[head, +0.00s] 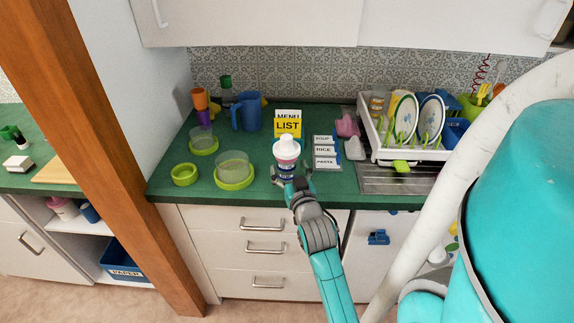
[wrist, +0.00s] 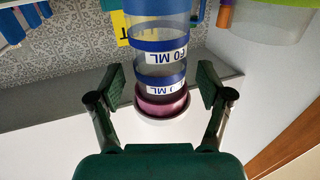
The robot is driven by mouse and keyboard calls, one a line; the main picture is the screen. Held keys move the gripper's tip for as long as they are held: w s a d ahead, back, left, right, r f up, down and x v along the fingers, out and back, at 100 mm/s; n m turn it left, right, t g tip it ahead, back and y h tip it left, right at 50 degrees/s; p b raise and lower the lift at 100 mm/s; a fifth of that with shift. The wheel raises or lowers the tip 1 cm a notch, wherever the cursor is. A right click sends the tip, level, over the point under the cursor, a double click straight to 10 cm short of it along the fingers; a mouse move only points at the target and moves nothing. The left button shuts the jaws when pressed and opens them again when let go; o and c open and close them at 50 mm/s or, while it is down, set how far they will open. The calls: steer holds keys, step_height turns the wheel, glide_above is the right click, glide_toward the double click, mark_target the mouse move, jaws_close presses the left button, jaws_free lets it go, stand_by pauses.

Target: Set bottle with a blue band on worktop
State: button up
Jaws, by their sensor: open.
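The bottle (head: 287,150) shows upright in the head view, with a white cap, a pink part and blue-and-white labelling, at the front of the green worktop (head: 260,192). In the wrist view, which is upside down, the bottle (wrist: 160,48) shows blue bands, upside-down ML labels and a pink ring near the white cap. My gripper (head: 290,176) is open around it. In the wrist view my gripper's (wrist: 161,88) two fingers stand on either side of the bottle with visible gaps. Whether the bottle's base touches the worktop is hidden.
Behind the bottle stands a yellow LIST card (head: 287,126), and labelled cards (head: 324,151) are at its right. Green-based containers (head: 234,172) and a blue jug (head: 247,112) stand left. A dish rack (head: 385,150) stands right. Bare worktop lies left of the bottle.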

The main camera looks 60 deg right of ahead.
steer(key=v, duration=0.9)
steer(key=s+a+f+n+t+y, duration=0.1)
steer(key=a+f+n+t+y, duration=0.2)
steer(key=a, duration=0.7)
steer(key=s+a+f+n+y, duration=0.2)
steer(key=a+f+y, duration=0.25)
steer(key=a, duration=0.45)
steer(key=s+a+f+n+y, duration=0.1)
steer(key=s+a+n+y, duration=0.4)
steer(key=s+a, duration=0.8)
steer(key=shift+s+f+y, duration=0.2)
steer(key=shift+f+y, duration=0.2)
steer(key=shift+y, duration=0.25)
